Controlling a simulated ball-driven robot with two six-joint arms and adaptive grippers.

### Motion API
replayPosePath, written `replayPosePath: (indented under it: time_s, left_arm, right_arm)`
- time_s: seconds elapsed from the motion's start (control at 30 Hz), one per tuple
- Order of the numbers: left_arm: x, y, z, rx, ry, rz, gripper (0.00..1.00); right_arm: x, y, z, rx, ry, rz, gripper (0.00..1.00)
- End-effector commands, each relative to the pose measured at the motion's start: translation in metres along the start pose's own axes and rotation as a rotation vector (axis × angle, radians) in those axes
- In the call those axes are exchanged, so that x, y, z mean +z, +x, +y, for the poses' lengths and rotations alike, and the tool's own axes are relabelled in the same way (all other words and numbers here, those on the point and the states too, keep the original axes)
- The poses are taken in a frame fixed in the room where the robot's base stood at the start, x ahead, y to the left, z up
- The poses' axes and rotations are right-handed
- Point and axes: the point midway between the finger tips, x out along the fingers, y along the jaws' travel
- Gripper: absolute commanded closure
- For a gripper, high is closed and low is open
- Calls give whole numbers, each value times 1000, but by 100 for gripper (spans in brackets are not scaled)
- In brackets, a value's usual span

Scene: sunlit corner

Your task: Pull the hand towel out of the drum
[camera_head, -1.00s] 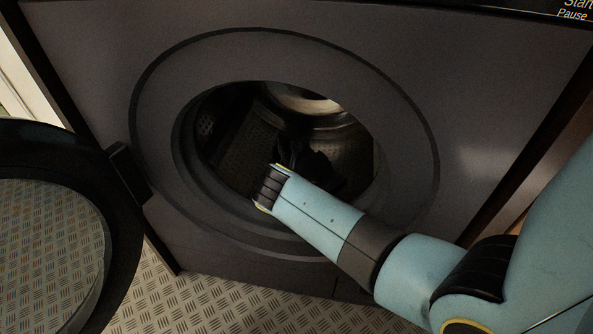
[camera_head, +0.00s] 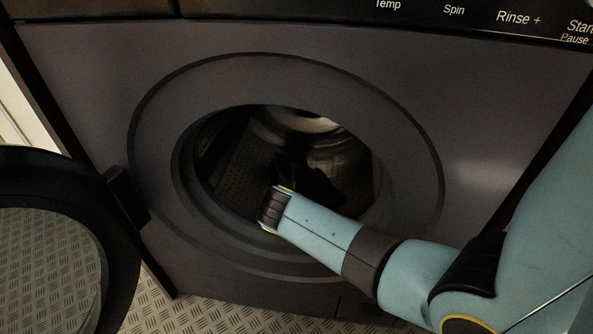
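The drum (camera_head: 240,170) shows through the round opening of a dark grey washing machine. My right arm comes in from the right, and its wrist is at the lower part of the opening. My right gripper (camera_head: 308,180) is a dark shape inside the drum, in shadow; I cannot tell whether its fingers are open or shut. I cannot make out the hand towel; it may be hidden behind the gripper and wrist or lost in the dark. My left gripper is not in view.
The machine's round door (camera_head: 110,225) stands open at the left, its hinge (camera_head: 127,195) beside the opening. The opening's rim (camera_head: 190,205) runs close around my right wrist. A control panel (camera_head: 430,12) is along the top. Patterned metal floor (camera_head: 190,315) lies below.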

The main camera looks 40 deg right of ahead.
Motion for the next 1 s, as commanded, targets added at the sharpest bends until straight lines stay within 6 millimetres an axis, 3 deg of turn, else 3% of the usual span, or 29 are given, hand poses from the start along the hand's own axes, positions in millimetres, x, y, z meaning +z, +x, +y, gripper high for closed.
replayPosePath:
  time_s: [0.07,0.77,1.0]
  left_arm:
    - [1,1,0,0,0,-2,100]
    - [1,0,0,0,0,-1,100]
    - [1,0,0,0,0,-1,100]
  right_arm:
    - [-1,3,0,-1,0,1,53]
    - [0,2,0,0,0,1,98]
    - [0,2,0,-1,0,1,100]
